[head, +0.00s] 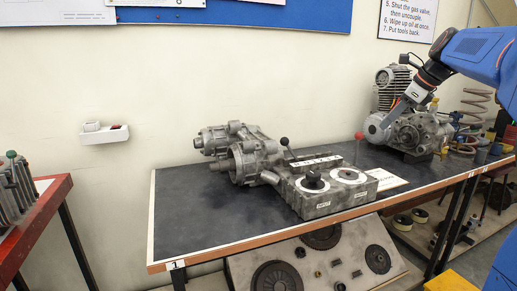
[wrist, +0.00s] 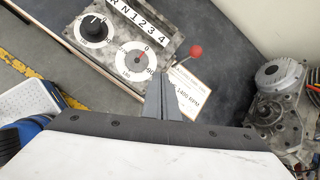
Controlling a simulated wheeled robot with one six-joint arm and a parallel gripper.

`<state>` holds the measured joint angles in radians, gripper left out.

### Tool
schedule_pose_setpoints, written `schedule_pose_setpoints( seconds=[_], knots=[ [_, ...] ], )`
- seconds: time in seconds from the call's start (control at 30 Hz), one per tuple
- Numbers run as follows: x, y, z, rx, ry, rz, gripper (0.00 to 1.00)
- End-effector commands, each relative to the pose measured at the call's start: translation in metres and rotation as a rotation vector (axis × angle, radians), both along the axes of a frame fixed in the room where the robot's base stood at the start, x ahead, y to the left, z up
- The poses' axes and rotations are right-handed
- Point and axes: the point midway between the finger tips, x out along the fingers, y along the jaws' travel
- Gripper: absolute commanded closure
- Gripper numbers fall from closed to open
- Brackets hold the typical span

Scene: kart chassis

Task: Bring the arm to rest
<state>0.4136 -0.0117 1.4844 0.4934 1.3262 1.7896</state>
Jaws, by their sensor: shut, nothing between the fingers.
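My gripper (head: 404,104) is at the right in the head view, in front of the engine on the bench. In the wrist view my gripper (wrist: 164,98) shows its two fingers closed together with nothing between them. In that view the fingertips overlap a white card (wrist: 190,90) with printed text. My blue arm reaches in from the upper right in the head view. I cannot tell the exact height of the fingers above the bench.
A gearbox (head: 240,155) with a dial box (head: 325,188) and a red-knobbed lever (head: 359,136) stands on the dark bench (head: 200,215). An engine (head: 415,132) and a coil spring (head: 475,105) stand at the right. A red table (head: 40,215) is at the left. The bench's left front is clear.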

Motion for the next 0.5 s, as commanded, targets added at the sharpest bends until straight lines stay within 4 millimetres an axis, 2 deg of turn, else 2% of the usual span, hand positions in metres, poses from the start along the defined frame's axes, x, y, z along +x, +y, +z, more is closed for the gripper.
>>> schedule_pose_setpoints(
  seconds=[0.03,0.2,0.5],
  knots=[
    [-0.016,0.015,-0.006,-0.048,-0.014,0.064,1.00],
    [-0.066,0.050,-0.033,-0.224,-0.058,0.304,1.00],
    [-0.160,0.098,-0.093,-0.525,-0.131,0.755,1.00]
  ],
)
